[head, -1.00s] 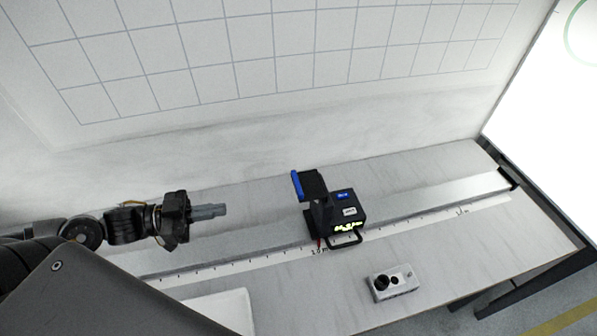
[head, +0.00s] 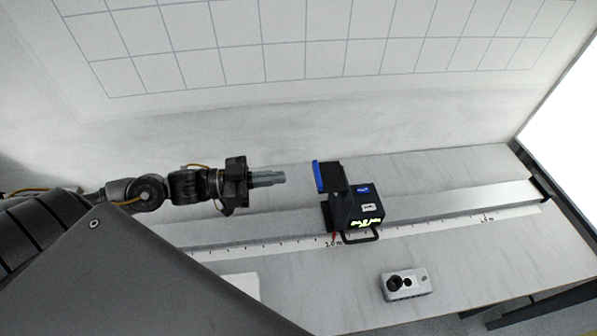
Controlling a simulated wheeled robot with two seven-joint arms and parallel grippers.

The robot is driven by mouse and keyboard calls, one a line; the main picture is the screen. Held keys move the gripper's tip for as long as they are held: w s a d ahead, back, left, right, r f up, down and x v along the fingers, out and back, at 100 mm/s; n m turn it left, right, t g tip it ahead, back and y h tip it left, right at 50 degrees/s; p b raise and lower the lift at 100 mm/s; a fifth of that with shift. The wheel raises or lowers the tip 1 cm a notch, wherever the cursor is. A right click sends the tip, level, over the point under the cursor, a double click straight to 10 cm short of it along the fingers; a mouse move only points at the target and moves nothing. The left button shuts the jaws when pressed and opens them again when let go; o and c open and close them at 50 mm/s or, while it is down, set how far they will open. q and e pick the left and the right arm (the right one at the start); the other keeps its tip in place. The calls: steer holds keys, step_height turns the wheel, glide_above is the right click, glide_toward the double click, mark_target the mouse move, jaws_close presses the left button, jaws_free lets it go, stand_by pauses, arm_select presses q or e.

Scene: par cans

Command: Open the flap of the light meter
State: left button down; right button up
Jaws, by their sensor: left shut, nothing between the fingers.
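The light meter appears to be the black box (head: 358,207) with a lit green-yellow display, on the metal rail in the head view. A black flap with a blue edge (head: 318,177) juts from its back left side, toward the wall. I cannot tell how far the flap is swung. My left gripper (head: 283,178) is shut and empty. Its fingers point right at the blue edge, with a small gap between in the picture. I cannot judge their height relative to the flap. My right gripper is not in view.
The metal rail (head: 463,203) and its marked scale run along the bench. A small grey device with dark round openings (head: 417,281) lies at the front right. A pale tray-like thing (head: 246,284) is partly hidden by my arm. A gridded white wall (head: 280,60) rises behind.

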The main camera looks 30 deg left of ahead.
mark_target(315, 174)
arm_select(q)
steer(key=p+x, duration=0.1)
steer(key=x, duration=0.4)
steer(key=shift+w+r+p, duration=0.1)
steer(key=shift+w+p, duration=0.05)
steer(key=shift+p, duration=0.2)
steer(key=shift+w+d, duration=0.35)
steer(key=shift+d, duration=0.2)
steer(key=r+p, duration=0.1)
steer(key=d+p, duration=0.1)
steer(key=p, duration=0.1)
steer(key=w+r+p, duration=0.1)
steer(key=shift+d+r+p, duration=0.25)
steer(key=shift+r+p, duration=0.05)
steer(key=shift+p, duration=0.05)
